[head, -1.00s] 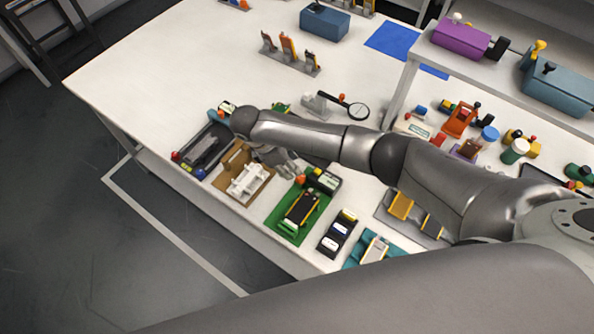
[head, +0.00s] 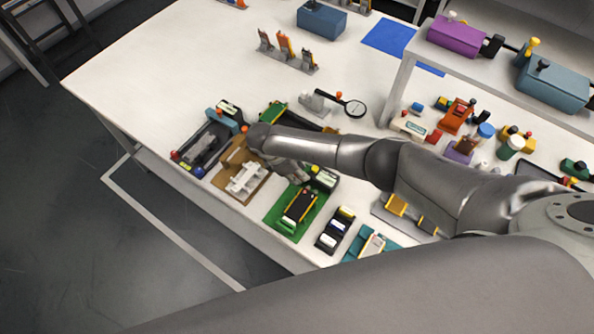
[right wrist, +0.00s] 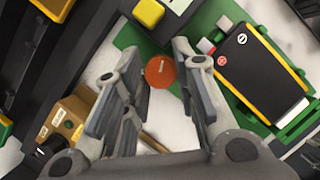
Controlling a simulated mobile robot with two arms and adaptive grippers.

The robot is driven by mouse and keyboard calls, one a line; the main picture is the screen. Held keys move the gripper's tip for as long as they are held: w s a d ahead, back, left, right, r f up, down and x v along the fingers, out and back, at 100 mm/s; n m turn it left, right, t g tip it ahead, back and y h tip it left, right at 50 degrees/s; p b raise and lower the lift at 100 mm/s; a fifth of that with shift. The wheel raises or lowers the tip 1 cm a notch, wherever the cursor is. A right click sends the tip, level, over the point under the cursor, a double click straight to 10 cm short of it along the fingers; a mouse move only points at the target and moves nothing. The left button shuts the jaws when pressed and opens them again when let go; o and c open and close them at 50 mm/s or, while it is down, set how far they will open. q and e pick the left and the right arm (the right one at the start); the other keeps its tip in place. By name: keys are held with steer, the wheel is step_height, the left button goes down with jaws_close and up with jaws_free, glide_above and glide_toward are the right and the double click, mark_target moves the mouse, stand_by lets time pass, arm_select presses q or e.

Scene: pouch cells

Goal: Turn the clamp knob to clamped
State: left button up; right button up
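An orange round knob (right wrist: 160,72) with a small pale mark on top shows in the right wrist view, beside a green fixture (right wrist: 283,134). It looks like the clamp knob; I cannot read its mark. A black pouch cell (right wrist: 258,75) with a yellow edge sits in the fixture. My right gripper (right wrist: 159,55) is open, its fingers on either side of the knob in the picture, with no contact visible. In the head view, my right gripper (head: 298,178) is over the back edge of the green fixture (head: 275,215) and hides the knob. My left gripper is out of view.
A brown tray with a white part (head: 246,180) lies left of the fixture. A dark tray with white and yellow items (head: 335,230) lies to its right. A tan box with buttons (right wrist: 66,127) is at lower left in the wrist view. The table's far left is clear.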

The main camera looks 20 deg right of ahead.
steer(key=shift+c, duration=1)
steer(key=m+g+b, duration=0.1)
steer(key=m, duration=0.1)
steer(key=shift+w+a+m, duration=0.1)
steer(key=shift+m, duration=0.2)
steer(key=shift+m+g, duration=0.4)
steer(key=shift+m, duration=0.6)
steer(key=o, duration=0.7)
steer(key=shift+o, duration=0.2)
steer(key=v, duration=1.2)
steer(key=shift+d, duration=0.25)
